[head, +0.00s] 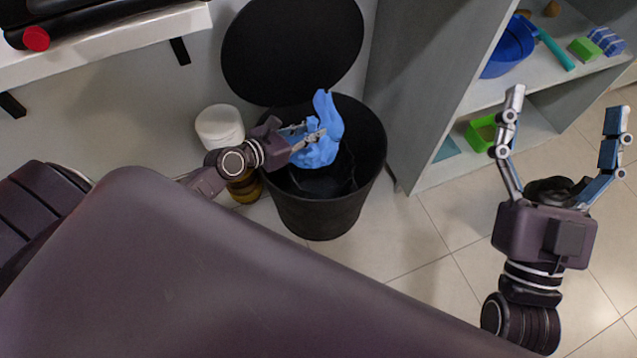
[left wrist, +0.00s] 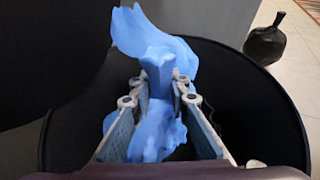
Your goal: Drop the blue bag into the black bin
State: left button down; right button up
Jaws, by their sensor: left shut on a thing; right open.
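The blue bag (head: 319,150) is crumpled and held over the mouth of the black bin (head: 325,214). My left gripper (head: 311,132) is shut on the bag, which sticks up above and hangs below the fingers. In the left wrist view the blue bag (left wrist: 157,75) is pinched between the two fingers of my left gripper (left wrist: 158,95), with the dark opening of the black bin (left wrist: 262,110) around it. The bin's round black lid (head: 292,50) stands raised behind it. My right gripper (head: 565,120) is open and empty, over the floor at the right.
A white-lidded container (head: 220,125) stands left of the bin. A grey shelf unit (head: 405,100) is close on the bin's right, holding a blue bucket (head: 510,48) and a green box (head: 482,134). A dark tied bag (left wrist: 265,43) sits on the floor. Tiled floor is clear in front.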

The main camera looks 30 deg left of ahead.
pick_arm(q)
jog(key=c, duration=1.8)
grip_release()
jog(key=shift+o, duration=0.2)
jog(key=v, duration=1.2)
